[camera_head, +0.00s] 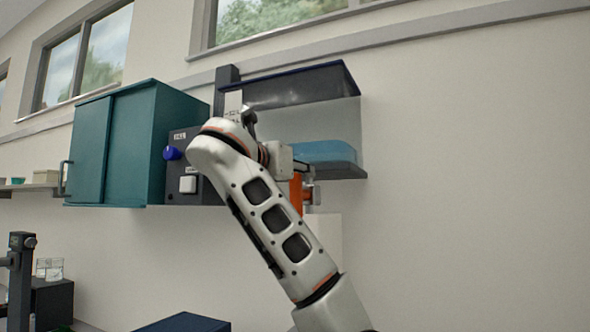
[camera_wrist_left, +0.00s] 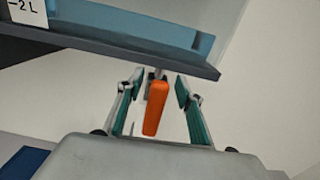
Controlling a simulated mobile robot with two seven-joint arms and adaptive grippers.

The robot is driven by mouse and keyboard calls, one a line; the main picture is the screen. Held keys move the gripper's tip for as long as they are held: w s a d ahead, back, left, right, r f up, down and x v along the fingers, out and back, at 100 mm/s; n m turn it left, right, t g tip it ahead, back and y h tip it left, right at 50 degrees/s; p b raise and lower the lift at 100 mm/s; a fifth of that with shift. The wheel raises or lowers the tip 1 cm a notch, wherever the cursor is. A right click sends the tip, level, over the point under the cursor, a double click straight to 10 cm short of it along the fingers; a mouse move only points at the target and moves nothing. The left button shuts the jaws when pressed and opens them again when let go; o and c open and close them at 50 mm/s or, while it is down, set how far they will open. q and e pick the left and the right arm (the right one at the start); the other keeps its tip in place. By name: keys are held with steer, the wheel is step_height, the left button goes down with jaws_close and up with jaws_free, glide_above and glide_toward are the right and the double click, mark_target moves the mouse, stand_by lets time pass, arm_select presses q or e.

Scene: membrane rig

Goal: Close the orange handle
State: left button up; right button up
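The orange handle (camera_head: 296,190) hangs beneath the front of the rig's shelf in the head view, partly hidden behind my arm. In the left wrist view the orange handle (camera_wrist_left: 155,108) points down from a small metal fitting under the shelf edge. My left gripper (camera_wrist_left: 158,90) is open, with one finger seen on each side of the handle and gaps between. I cannot tell how deep the handle sits between the fingers. In the head view my wrist and forearm cover much of the area around the handle. My right gripper is not in view.
The rig's shelf (camera_head: 345,171) with a blue translucent tray (camera_head: 325,153) is just above the gripper. A dark panel with a blue knob (camera_head: 172,153) and a teal cabinet (camera_head: 130,145) stand left of my arm. The wall right of the rig is clear.

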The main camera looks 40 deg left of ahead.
arm_select(q)
steer(key=shift+w, duration=0.15)
steer(key=c, duration=1)
jaws_close()
steer(key=shift+a+f, duration=0.1)
steer(key=shift+a, duration=0.05)
steer(key=n+b, duration=0.1)
steer(key=a+n+b, duration=0.1)
steer(key=shift+s+f+n, duration=0.15)
steer(key=shift+s+n, duration=0.05)
steer(key=shift+n, duration=0.2)
steer(key=a+f+n+b, duration=0.1)
steer(key=n, duration=0.4)
steer(key=a+f+n+b, duration=0.1)
steer(key=f+n+b, duration=0.1)
steer(key=n, duration=0.2)
steer(key=s+a+f+n+b, duration=0.1)
steer(key=n, duration=0.4)
steer(key=shift+a+f+n, duration=0.15)
steer(key=shift+f+n, duration=0.05)
steer(key=shift+n, duration=0.1)
steer(key=shift+f+b, duration=0.1)
steer(key=shift+b, duration=0.2)
